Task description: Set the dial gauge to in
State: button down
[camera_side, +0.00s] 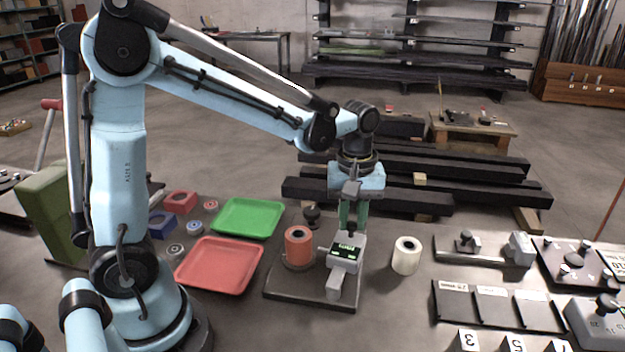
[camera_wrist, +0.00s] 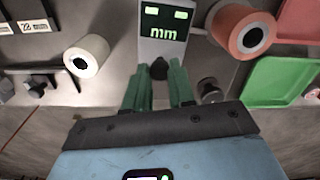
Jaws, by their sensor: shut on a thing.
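The dial gauge (camera_side: 347,252) is a light grey box with a dark screen, mounted on a dark base plate (camera_side: 285,293). Its screen reads "mm" in green in the wrist view (camera_wrist: 165,32). A small black knob (camera_wrist: 158,68) sticks out of the gauge's edge nearest my gripper. My gripper (camera_wrist: 160,75) points down with its green fingers on either side of this knob, shut on it. In the side view my gripper (camera_side: 350,222) is at the back end of the gauge, and the knob is hidden there.
An orange ring (camera_side: 298,247) stands on the base plate left of the gauge. A white roll (camera_side: 406,256) stands to the right. Red (camera_side: 220,267) and green (camera_side: 247,218) trays lie left. Labelled dark plates (camera_side: 497,306) lie at the right.

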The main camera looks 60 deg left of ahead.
jog(key=shift+s+a+n, duration=0.5)
jog(key=shift+a+n, duration=0.05)
jog(key=shift+n, duration=0.25)
jog(key=c, duration=0.9)
grip_release()
jog(key=shift+c, duration=0.2)
notch_tip(320, 180, up, 12)
jog(key=s+f+m+t, duration=0.7)
jog(key=m, duration=0.5)
jog(key=shift+s+d+m, duration=0.25)
jog(key=shift+d+m, duration=0.15)
jog(key=shift+d, duration=0.05)
